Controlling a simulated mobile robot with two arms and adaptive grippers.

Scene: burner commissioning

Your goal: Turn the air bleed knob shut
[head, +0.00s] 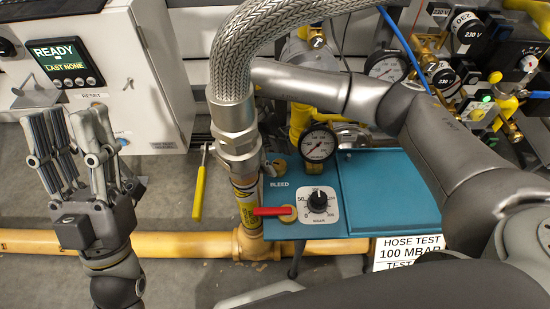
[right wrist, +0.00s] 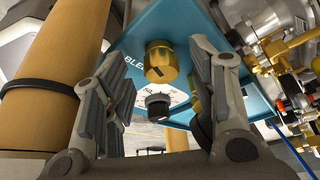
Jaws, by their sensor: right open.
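The air bleed knob, a small brass cylinder (head: 279,167), stands beside the BLEED label on the teal panel (head: 385,190). In the right wrist view the brass knob (right wrist: 161,62) sits between the fingers of my right gripper (right wrist: 160,72). That gripper is open, with a finger on each side; I see no clear contact. In the head view my right arm runs behind the braided hose, and its gripper is mostly hidden. My left gripper (head: 73,122) is open and empty at the left, in front of the white control box.
The braided hose (head: 232,70) drops close to the knob. A black dial knob (head: 318,200), red lever (head: 272,211) and gauge (head: 318,144) are on or by the panel. A yellow pipe (head: 160,242) runs along the floor. The white box (head: 150,85) shows READY.

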